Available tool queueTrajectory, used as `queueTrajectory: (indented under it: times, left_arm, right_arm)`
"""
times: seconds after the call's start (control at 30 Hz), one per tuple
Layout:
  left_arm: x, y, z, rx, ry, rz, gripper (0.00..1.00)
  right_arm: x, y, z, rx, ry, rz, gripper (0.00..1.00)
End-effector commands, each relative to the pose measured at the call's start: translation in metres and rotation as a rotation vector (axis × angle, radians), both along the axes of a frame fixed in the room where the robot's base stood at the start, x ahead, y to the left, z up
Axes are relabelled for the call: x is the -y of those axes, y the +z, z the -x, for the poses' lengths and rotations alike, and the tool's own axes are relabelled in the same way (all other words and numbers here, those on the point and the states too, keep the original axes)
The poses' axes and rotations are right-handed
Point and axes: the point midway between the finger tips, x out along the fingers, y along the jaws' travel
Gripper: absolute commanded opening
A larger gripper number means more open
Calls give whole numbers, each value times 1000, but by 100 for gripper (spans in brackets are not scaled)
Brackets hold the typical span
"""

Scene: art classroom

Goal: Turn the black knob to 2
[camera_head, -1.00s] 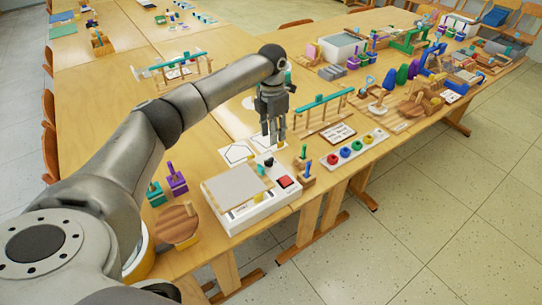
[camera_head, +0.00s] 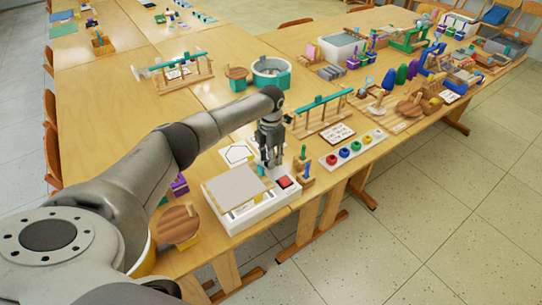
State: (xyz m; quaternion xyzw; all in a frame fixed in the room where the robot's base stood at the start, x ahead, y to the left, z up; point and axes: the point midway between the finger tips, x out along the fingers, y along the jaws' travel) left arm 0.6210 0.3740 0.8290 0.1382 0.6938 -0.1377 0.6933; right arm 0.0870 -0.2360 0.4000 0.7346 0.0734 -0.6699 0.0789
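The white device box (camera_head: 240,222) stands near the table's front edge, with a grey plate (camera_head: 235,186) on top, a red button (camera_head: 284,182) and a small teal part (camera_head: 261,170). My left gripper (camera_head: 271,163) points down at the back right of this box, where the black knob stood in the earlier view. The fingers cover that spot, so the knob is hidden. I cannot tell whether the fingers touch it or are closed on it. My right gripper is not in view.
Small pegged blocks (camera_head: 304,168) stand right beside the box. A white tray with coloured rings (camera_head: 352,151) and a teal-topped wooden rack (camera_head: 322,115) are further right. A round wooden piece (camera_head: 178,224) is at the left.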

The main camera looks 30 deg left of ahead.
Motion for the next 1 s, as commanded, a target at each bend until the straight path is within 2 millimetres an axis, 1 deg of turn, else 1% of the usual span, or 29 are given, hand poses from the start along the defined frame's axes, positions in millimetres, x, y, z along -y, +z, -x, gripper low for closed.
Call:
queueTrajectory:
  times: [0.1, 0.3, 0.33, 0.37, 0.73, 0.87, 1.0]
  left_arm:
    - [0, 0, 0, 0, 0, 0, 31]
    - [0, 0, 0, 1, 0, 1, 6]
    - [0, 0, 0, 1, 0, 1, 2]
    - [0, 0, 0, 1, 0, 1, 0]
    - [1, -1, 0, 1, -29, 2, 0]
    - [1, -1, 0, 2, -83, 1, 0]
    - [1, -2, 0, 3, -177, 0, 0]
  right_arm:
    - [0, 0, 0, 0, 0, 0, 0]
    - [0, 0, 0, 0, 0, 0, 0]
    - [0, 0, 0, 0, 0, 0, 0]
    - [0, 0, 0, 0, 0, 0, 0]
    - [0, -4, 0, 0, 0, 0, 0]
    - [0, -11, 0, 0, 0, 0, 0]
    - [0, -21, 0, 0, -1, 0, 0]
